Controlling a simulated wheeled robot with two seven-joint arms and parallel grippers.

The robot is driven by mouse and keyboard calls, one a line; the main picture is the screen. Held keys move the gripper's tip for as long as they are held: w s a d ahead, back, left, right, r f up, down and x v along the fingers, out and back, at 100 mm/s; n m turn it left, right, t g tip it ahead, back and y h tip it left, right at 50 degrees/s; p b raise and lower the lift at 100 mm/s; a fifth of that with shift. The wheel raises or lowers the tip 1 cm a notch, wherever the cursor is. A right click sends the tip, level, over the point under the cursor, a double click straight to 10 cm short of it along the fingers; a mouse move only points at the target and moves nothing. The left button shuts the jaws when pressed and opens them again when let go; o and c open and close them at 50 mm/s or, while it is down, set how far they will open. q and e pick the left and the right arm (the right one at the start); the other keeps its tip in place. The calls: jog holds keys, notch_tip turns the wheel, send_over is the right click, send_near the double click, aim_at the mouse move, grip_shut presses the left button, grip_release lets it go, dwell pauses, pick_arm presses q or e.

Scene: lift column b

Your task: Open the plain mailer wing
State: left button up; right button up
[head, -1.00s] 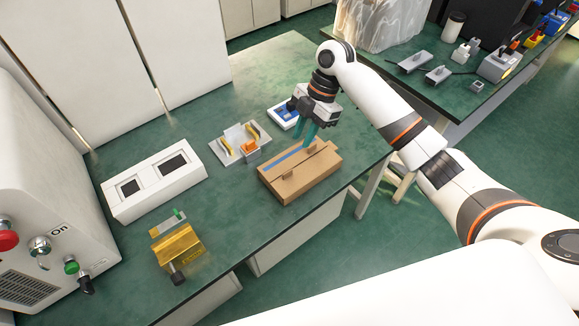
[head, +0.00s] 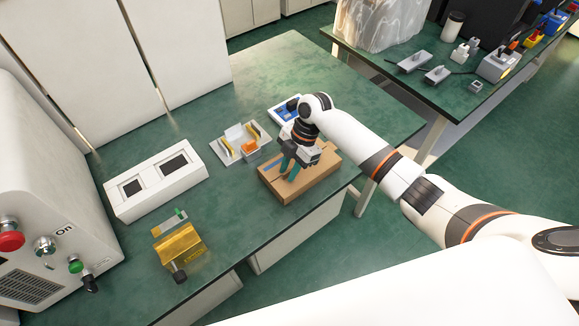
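The mailer is a brown cardboard box (head: 308,187) on the green table near its front edge. A blue strip (head: 269,167) runs along the left part of its top; the right part of the top is plain cardboard. My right gripper (head: 288,172) points down over the middle of the box, its teal fingers at or just above the top. The fingers and wrist hide the middle of the top, including the raised tab there. I cannot tell whether the fingers touch the box or hold anything. My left gripper is not in view.
A grey tray with yellow and orange parts (head: 226,153) stands behind and left of the box. A blue and white device (head: 279,114) lies behind my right wrist. A white two-window block (head: 150,204) and a yellow block (head: 181,250) stand further left.

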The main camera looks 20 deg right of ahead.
grip_shut()
dwell(1.3)
